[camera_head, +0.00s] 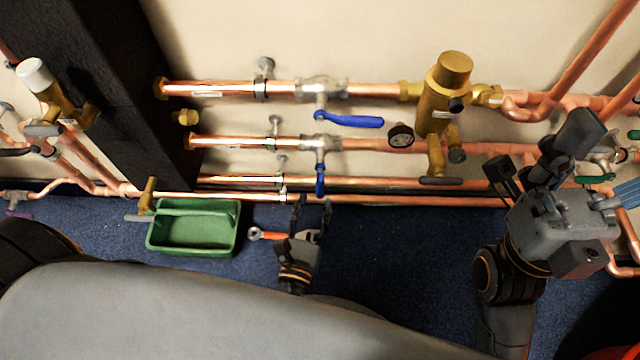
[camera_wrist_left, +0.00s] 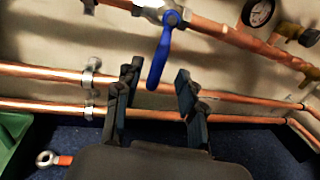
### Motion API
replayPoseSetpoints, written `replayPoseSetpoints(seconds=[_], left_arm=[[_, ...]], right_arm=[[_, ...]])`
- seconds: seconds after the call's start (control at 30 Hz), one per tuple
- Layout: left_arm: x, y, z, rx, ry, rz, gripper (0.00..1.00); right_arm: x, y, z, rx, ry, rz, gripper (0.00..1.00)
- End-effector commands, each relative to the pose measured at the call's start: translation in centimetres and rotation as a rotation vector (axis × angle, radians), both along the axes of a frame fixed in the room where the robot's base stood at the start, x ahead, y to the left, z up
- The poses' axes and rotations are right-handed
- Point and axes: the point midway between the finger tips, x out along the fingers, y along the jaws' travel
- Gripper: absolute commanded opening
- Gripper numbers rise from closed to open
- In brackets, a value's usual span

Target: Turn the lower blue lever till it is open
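The lower blue lever (camera_head: 320,182) hangs straight down from its valve on the second copper pipe, across the pipe's line. In the left wrist view the lever (camera_wrist_left: 161,56) shows between the two fingertips, with a gap on each side. My left gripper (camera_head: 312,203) is open just below the lever, its fingers pointing up toward the wall; it also shows open and empty in the left wrist view (camera_wrist_left: 157,78). Whether the lever's end lies within the finger depth is hard to tell. My right gripper (camera_head: 541,152) is at the right, with its fingers apart.
An upper blue lever (camera_head: 350,121) lies nearly along the top pipe. A pressure gauge (camera_head: 401,135) and a brass valve body (camera_head: 441,95) are to the right. Two lower pipes run behind my left gripper. A green tray (camera_head: 194,250) and a wrench (camera_head: 268,235) lie on the blue floor.

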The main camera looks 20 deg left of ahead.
Motion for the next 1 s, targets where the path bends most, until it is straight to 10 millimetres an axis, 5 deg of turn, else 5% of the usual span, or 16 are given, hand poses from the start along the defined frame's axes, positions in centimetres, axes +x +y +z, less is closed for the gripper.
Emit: replayPoseSetpoints(seconds=[0.3,0.73,0.93,1.0], left_arm=[[5.3,0.4,0.0,0.001,-0.002,0.001,0.4],[6.3,0.5,0.0,0.002,0.0,-0.001,0.4],[6.3,0.5,0.0,0.002,0.0,-0.001,0.01],[6.3,0.5,0.0,0.002,0.0,-0.001,0.0]], right_arm=[[0.2,0.0,0.6,0.003,-0.035,-0.003,0.89],[0.1,0.1,0.9,-0.001,-0.045,-0.003,0.89],[0.1,0.1,0.9,-0.003,-0.047,-0.003,0.89],[0.1,0.1,0.9,-0.003,-0.047,-0.003,0.89]])
